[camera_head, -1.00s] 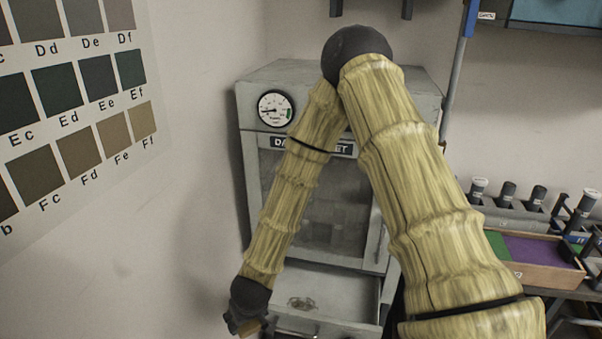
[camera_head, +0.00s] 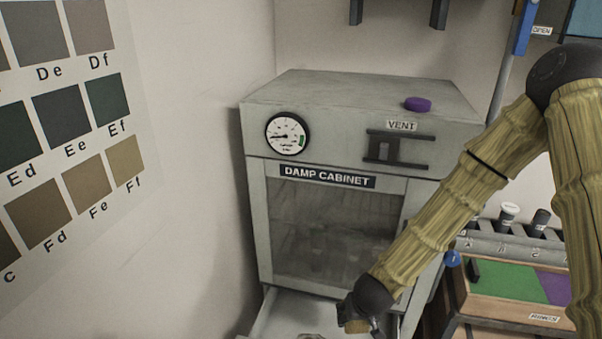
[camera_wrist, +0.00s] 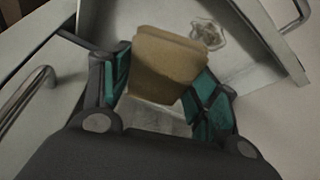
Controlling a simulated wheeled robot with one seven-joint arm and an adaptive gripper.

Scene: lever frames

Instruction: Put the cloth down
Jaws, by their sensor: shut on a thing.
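A tan folded cloth (camera_wrist: 163,60) is held between the teal pads of my gripper (camera_wrist: 161,82) in the wrist view. My gripper is shut on it, with a finger on each side. In the head view my gripper (camera_head: 366,326) hangs low in front of the cabinet, by the right side of the open drawer (camera_head: 282,316). Only a small tan part of the cloth (camera_head: 355,327) shows there. In the wrist view the pale drawer floor (camera_wrist: 240,62) lies behind the cloth. I cannot tell whether the cloth touches it.
A small crumpled, glassy-looking thing (camera_wrist: 208,33) lies in the drawer beyond the cloth. The damp cabinet (camera_head: 258,127) has a gauge (camera_head: 287,136), a vent slider (camera_head: 398,147) and a purple knob (camera_head: 417,104) on top. A wooden tray (camera_head: 500,308) and rack stand at the right.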

